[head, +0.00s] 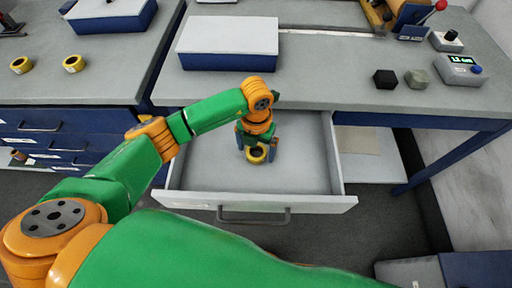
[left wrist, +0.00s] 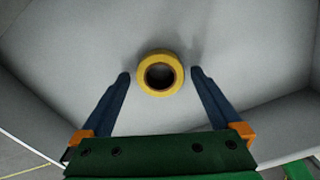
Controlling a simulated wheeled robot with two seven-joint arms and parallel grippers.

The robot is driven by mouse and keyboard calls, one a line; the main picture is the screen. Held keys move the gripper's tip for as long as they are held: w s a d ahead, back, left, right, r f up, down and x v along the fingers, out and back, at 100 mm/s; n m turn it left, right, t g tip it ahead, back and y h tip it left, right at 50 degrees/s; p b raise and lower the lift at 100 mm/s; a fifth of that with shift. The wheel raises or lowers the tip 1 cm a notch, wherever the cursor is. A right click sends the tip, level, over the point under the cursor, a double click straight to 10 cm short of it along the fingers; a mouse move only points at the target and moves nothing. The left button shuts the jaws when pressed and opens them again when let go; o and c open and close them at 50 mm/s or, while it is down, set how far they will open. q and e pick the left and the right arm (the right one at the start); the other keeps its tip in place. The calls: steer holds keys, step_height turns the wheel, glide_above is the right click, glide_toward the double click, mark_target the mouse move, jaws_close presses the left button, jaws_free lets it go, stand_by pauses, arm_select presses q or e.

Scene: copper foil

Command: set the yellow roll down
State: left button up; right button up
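The yellow roll (head: 257,155) is in the open drawer (head: 190,174) under the worktop, and appears to lie flat on its floor. In the left wrist view the yellow roll (left wrist: 144,82) shows its dark round hole facing up. My left gripper (head: 257,148) reaches down into the drawer over the roll. Its blue fingers (left wrist: 160,74) stand one on each side of the roll, open, with a narrow gap on both sides. My right gripper is not in view.
Two more yellow rolls (head: 74,64) lie on the left worktop. A white-topped blue box (head: 228,36), a black cube (head: 385,79), a grey-green block (head: 417,78) and a device with a display (head: 461,69) stand on the main worktop. The drawer floor around the gripper is clear.

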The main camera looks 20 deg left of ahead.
mark_target(256, 156)
arm_select(q)
steer(key=shift+r, duration=0.4)
step_height(256, 156, up, 12)
steer(key=shift+f, duration=0.2)
steer(key=shift+r, duration=0.1)
